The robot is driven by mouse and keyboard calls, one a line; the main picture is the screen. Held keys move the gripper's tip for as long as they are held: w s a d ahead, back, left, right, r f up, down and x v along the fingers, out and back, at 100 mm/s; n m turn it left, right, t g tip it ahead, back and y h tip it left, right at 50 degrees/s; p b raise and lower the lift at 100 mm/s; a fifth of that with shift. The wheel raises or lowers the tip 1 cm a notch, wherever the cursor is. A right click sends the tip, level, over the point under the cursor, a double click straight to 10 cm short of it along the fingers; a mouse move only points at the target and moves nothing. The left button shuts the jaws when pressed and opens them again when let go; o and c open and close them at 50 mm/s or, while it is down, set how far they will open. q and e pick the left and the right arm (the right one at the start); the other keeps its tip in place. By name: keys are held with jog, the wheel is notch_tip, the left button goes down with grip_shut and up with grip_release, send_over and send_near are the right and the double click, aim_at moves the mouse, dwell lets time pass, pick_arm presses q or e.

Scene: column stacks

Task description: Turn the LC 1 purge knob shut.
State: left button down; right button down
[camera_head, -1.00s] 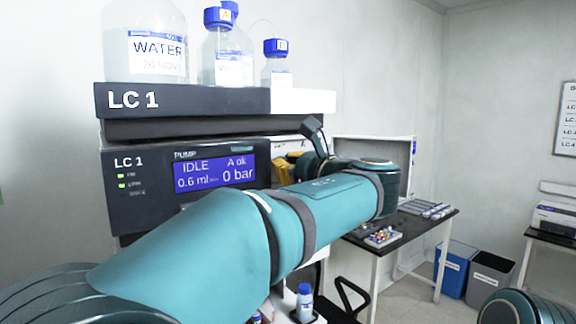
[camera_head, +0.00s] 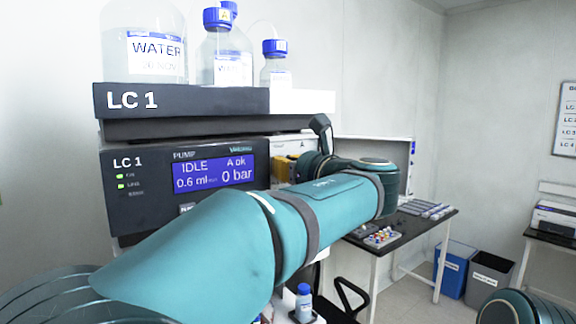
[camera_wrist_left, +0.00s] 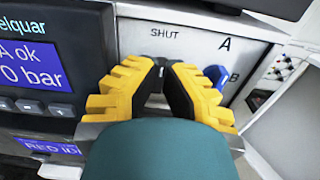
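The LC 1 pump unit (camera_head: 135,205) stands at the left with its display reading IDLE and 0 bar. In the left wrist view its light front panel (camera_wrist_left: 140,38) carries the marks SHUT, A and B. A blue knob part (camera_wrist_left: 214,74) shows beside the B mark, partly hidden by the right finger. In the head view the gripper (camera_head: 283,170) is mostly behind my arm. My right gripper is out of view.
Solvent bottles (camera_head: 146,45) stand on the LC 1 top tray (camera_head: 190,99). A bench (camera_head: 420,227) with small vials is at the right, with a blue bin (camera_head: 455,272) and grey bin (camera_head: 488,278) beyond. A small blue-capped bottle (camera_head: 304,300) stands below my left arm.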

pick_arm(q)
jog(key=c, duration=1.1)
grip_release()
jog(key=shift+w, duration=0.1)
jog(key=shift+d, duration=0.1)
jog(key=shift+v, duration=4.05)
